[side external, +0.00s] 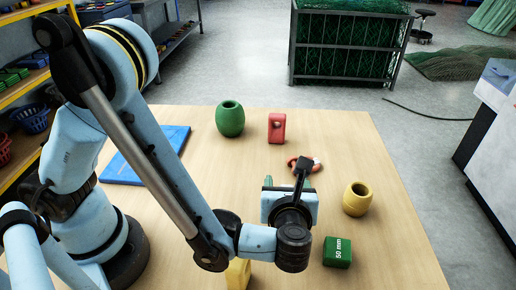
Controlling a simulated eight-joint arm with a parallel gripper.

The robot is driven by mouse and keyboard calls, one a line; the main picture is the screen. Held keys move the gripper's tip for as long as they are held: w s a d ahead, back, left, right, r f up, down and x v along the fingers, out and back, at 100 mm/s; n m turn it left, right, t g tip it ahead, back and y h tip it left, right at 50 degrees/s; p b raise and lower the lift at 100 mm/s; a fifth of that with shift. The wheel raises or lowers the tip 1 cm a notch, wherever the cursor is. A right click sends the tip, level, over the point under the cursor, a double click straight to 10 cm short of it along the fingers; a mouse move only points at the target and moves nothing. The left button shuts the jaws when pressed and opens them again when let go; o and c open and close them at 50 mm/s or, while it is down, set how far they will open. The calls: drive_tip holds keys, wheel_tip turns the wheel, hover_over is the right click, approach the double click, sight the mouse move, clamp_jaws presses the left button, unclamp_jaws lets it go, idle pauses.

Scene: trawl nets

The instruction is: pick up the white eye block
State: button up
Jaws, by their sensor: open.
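I cannot make out a white eye block for certain. A small white patch (317,166) shows beside a red curved piece (293,162) just beyond my gripper; I cannot tell whether it is part of that piece. My gripper (288,185) is open, over the middle of the table, seen from behind. Its body hides most of its fingers and the table directly beneath and beyond it, so anything between the fingers is hidden.
On the wooden table (390,255) stand a green barrel (230,122), a red holed block (277,130), a yellow barrel (357,200) and a green "50 mm" block (337,252). A yellow piece (238,274) is partly behind my arm. A blue board (125,168) lies left.

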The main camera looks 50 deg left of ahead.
drive_tip(key=shift+w+a+f, duration=0.1)
drive_tip(key=shift+w+a, duration=0.05)
drive_tip(key=c, duration=1.1)
drive_tip(key=shift+c, duration=0.2)
